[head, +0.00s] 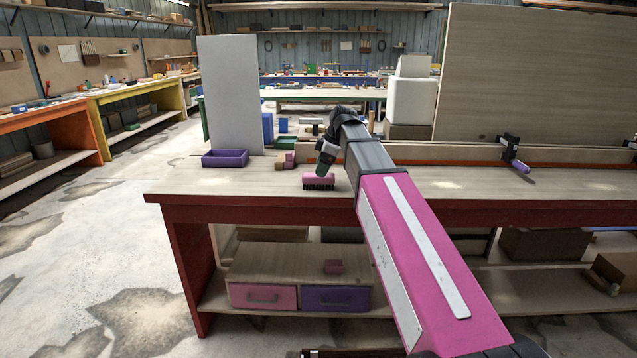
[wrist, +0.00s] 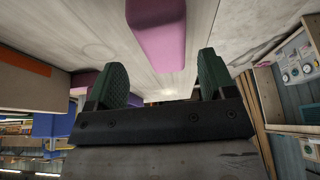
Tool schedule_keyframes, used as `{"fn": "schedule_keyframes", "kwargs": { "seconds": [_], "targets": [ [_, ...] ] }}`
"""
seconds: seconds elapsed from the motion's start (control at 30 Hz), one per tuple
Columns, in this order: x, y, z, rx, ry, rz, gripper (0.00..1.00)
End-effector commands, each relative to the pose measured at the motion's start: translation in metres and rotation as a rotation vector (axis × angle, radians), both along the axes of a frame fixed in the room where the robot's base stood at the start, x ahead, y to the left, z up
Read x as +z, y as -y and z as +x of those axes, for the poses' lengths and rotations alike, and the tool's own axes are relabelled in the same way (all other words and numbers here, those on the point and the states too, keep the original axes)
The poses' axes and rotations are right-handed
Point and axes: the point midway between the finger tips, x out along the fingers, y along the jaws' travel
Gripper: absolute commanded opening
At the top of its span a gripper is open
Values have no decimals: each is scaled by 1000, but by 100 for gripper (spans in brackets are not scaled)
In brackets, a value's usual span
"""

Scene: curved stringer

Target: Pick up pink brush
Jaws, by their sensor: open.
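The pink brush (head: 319,178) lies on the workbench top (head: 240,181) near its front edge, black bristles facing down. In the head view my gripper (head: 323,168) is just above the brush, at the end of my pink and grey arm. In the wrist view the brush's pink body (wrist: 157,28) is at the top, beyond the fingertips and roughly in line with the space between them. My gripper (wrist: 161,78) has its two green fingers wide apart, with nothing between them. The bristles do not show in the wrist view.
A purple tray (head: 225,159) and small pink and tan blocks (head: 285,161) stand to the brush's left. A grey upright panel (head: 229,95) is behind the tray. A clamp with a purple handle (head: 517,165) is at right. Bench space left of the brush is clear.

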Motion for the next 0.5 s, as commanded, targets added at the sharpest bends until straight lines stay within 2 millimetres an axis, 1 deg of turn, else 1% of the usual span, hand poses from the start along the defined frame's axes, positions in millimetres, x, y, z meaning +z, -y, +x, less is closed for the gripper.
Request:
{"fn": "schedule_keyframes", "kwargs": {
  "seconds": [0.17,0.3,0.4,0.5],
  "targets": [
    [-12,-4,-3,0,-1,0,77],
    [-29,-11,-6,1,-2,-1,77],
    [-41,-16,-5,0,-1,-1,77],
    [-48,-18,-5,0,0,-1,77]
  ]
}}
